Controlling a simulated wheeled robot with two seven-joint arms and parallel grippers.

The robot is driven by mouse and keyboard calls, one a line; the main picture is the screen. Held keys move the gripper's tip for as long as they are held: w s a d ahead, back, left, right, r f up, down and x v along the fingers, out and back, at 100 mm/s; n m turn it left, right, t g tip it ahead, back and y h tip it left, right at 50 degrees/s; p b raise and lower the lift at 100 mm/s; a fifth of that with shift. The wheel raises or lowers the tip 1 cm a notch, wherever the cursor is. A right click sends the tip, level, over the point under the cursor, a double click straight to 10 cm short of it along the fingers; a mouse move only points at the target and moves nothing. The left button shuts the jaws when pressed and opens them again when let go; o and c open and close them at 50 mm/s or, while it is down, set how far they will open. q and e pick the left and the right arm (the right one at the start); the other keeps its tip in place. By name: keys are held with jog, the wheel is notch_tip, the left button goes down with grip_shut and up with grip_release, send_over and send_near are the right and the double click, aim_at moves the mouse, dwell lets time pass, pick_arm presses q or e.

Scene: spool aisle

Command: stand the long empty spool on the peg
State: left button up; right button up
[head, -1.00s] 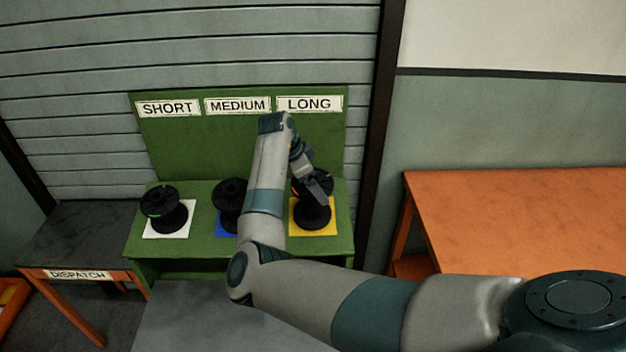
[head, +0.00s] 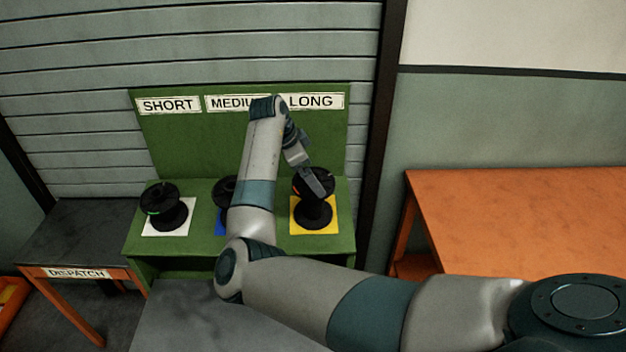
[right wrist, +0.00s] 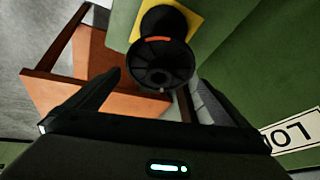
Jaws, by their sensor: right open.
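A black spool with an orange mark (head: 313,216) stands upright on the yellow square (head: 299,226) below the LONG label (head: 312,101). In the right wrist view the same spool (right wrist: 160,64) shows its round flange toward the camera, with the orange mark on it. My right gripper (head: 317,186) is at the spool's upper part and hides some of it in the head view. In the right wrist view its fingers (right wrist: 157,80) are spread, with the spool beyond and between them. Whether they touch it is unclear. My left gripper is out of view. I see no peg.
A spool with a green mark (head: 168,208) stands on a white square under SHORT. Another spool (head: 224,190), on blue, is partly hidden by my right arm. The green stand (head: 190,255) holds all three. A dark DISPATCH table (head: 80,235) is left; a bare orange table (head: 520,215) is right.

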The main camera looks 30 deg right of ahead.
jog(key=b+v, duration=0.4)
jog(key=v, duration=0.9)
jog(key=shift+a, duration=0.15)
dwell(0.5)
